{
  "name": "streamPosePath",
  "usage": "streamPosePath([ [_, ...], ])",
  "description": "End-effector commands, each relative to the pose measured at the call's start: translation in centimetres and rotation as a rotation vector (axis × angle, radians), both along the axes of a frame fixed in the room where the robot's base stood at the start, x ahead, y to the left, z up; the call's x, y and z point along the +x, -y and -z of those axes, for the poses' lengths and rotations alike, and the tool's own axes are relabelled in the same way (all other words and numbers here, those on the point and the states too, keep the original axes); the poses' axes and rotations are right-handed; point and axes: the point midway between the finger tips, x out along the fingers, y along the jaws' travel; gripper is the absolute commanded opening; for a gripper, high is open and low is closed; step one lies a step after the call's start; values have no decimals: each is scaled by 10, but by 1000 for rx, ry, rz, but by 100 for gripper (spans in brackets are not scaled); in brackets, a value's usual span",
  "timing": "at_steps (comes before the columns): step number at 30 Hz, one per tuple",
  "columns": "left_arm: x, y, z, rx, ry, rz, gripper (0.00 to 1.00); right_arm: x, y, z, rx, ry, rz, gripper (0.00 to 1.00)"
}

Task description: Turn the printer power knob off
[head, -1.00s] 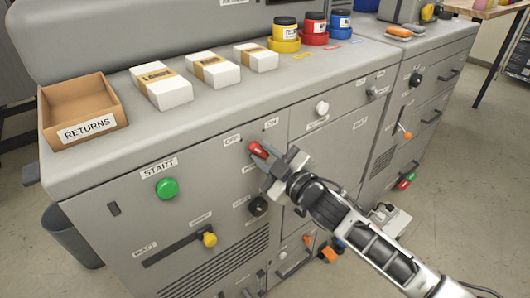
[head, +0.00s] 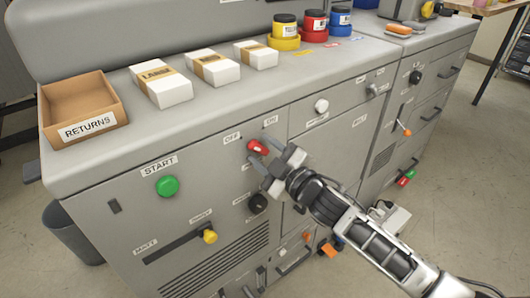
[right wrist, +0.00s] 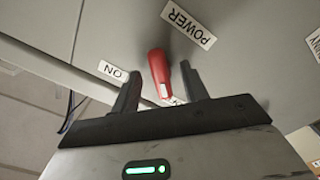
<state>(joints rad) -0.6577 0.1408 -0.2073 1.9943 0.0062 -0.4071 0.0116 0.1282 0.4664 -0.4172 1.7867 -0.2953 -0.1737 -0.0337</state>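The red power knob (head: 257,147) is on the grey printer front, below the OFF label (head: 232,138) and ON label (head: 270,121). Its long handle slants up-left, toward OFF. In the right wrist view the knob (right wrist: 158,72) has its white-marked end toward a label mostly hidden behind the gripper, away from the ON label (right wrist: 113,70). My right gripper (head: 270,158) is open, with its fingers on either side of the knob. Gaps show between the knob and both fingers in the right wrist view (right wrist: 160,88). My left gripper is out of view.
A green START button (head: 167,186), yellow knob (head: 210,236), black knob (head: 258,203) and white knob (head: 321,105) are on the panels nearby. A RETURNS box (head: 92,128), white packs and ink jars stand on top.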

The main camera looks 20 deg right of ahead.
Motion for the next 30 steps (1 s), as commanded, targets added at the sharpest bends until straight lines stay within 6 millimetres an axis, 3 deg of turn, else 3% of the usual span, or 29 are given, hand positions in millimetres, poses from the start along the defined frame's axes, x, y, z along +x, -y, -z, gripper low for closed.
streamPosePath([
  [7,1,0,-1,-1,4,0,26,-2,1,2,1,-4,1,44],
  [11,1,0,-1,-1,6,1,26,-15,5,4,1,-6,0,44],
  [24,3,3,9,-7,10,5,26,-107,38,4,-1,-7,0,44],
  [30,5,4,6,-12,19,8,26,-136,49,3,0,-5,0,44],
])
